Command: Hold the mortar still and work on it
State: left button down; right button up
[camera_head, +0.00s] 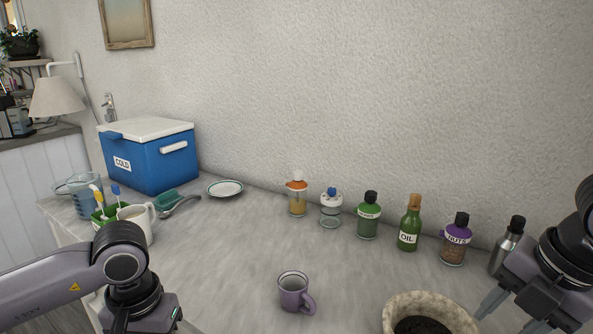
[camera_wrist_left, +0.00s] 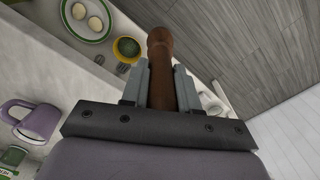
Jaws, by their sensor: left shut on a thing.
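The mortar (camera_head: 388,314) is a pale stone bowl with dark contents, at the bottom right of the head view and cut off by its lower edge. My left gripper (camera_wrist_left: 160,72) is shut on a brown wooden handle (camera_wrist_left: 160,42), which stands out beyond the fingers in the left wrist view. What the handle's lower part joins is hidden. In the head view my left wrist is at the lower left and its fingers are out of frame. My right gripper (camera_head: 508,312) is just right of the mortar, fingers apart; I cannot tell whether it touches the rim.
A purple mug (camera_head: 293,293) stands left of the mortar. Several bottles and jars, including the oil bottle (camera_head: 410,228), line the wall. A blue cooler (camera_head: 150,160), a white mug (camera_head: 138,222) and a small plate (camera_head: 225,188) are at the left.

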pick_arm(q)
notch_tip(320, 180, down, 7)
jog(key=b, duration=0.6)
jog(key=shift+r, duration=0.1)
pick_arm(e)
jog(key=x, duration=1.1)
jog(key=shift+a+f, duration=0.1)
jog(key=shift+f, duration=0.2)
jog(key=shift+s, duration=0.1)
grip_shut()
